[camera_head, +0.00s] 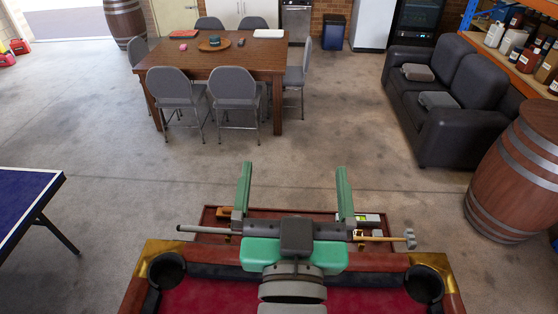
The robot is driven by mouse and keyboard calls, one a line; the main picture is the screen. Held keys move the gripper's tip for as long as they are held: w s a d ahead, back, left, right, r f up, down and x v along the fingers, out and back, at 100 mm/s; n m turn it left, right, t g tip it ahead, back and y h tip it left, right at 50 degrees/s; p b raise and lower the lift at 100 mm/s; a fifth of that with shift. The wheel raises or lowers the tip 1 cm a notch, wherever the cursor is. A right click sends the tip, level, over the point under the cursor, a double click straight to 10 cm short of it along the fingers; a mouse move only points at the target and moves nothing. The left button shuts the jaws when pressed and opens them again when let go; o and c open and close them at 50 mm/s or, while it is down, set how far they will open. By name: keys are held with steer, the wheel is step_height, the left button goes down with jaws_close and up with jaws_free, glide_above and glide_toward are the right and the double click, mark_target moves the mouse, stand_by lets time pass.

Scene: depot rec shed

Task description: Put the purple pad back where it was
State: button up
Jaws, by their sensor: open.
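I cannot make out a purple pad in this view.
That tray or shelf holds a hammer-like tool (410,239), a level-like item (370,217) and other small things. Grey chairs (234,90) surround the dining table. A black sofa (440,135) and a barrel (515,170) stand right. Open concrete floor lies between.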

steer(key=s+a+r+t, duration=0.1)
steer(key=s+r+t, duration=0.1)
steer(key=r, duration=0.6)
steer(key=s+a+r+n+t+y, duration=0.1)
steer(key=s+r+t, duration=0.1)
steer(key=s+r, duration=0.3)
step_height(320, 180, up, 3)
steer(key=shift+s+a+n+t, duration=0.15)
steer(key=shift+a+n+t, duration=0.15)
steer(key=shift+a, duration=0.1)
step_height(320, 180, up, 4)
steer(key=p, duration=0.3)
steer(key=shift+f+y+p, duration=0.1)
steer(key=shift+y+p, duration=0.3)
